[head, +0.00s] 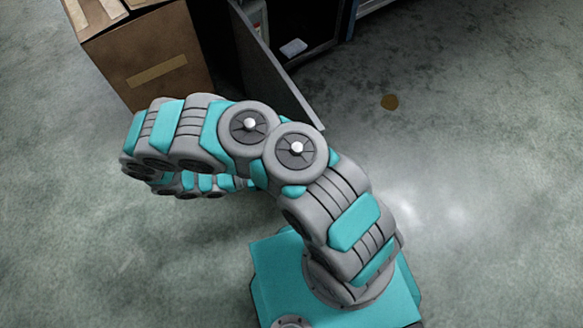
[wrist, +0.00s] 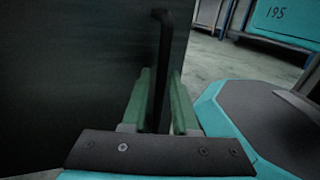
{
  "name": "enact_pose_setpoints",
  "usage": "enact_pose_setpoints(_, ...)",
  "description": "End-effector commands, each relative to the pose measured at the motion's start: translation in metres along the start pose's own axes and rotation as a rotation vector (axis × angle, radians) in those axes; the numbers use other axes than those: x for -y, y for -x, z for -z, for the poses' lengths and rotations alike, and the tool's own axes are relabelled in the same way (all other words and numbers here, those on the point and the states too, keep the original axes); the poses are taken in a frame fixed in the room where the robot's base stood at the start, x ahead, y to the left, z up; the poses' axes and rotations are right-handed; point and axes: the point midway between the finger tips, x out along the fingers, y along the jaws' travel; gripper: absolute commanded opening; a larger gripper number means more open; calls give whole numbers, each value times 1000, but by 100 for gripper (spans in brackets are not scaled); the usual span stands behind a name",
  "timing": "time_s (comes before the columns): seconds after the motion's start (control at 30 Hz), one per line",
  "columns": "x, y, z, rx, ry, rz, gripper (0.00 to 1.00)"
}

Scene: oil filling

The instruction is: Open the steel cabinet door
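The steel cabinet (head: 305,22) stands at the top of the head view. Its door (head: 268,70) is swung out, and part of the dark inside shows. In the wrist view the dark door panel (wrist: 75,70) fills the left side, with an upright black bar handle (wrist: 160,65) near its edge. My gripper (wrist: 161,90) has its two green fingers on either side of this handle. Whether both fingers press on the bar cannot be told. In the head view my gripper is hidden behind my arm.
A cardboard box (head: 155,60) stands left of the cabinet door.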

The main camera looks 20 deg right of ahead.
Motion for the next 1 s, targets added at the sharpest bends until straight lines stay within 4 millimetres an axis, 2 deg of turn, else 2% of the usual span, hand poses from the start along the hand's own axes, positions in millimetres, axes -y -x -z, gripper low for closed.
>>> enact_pose_setpoints(0.5, 0, 67, 1, -3, 0, 0, 27)
enact_pose_setpoints(0.63, 0, 73, 0, 0, 0, 1, 27)
enact_pose_setpoints(1.0, 0, 72, 0, 1, 0, 0, 27)
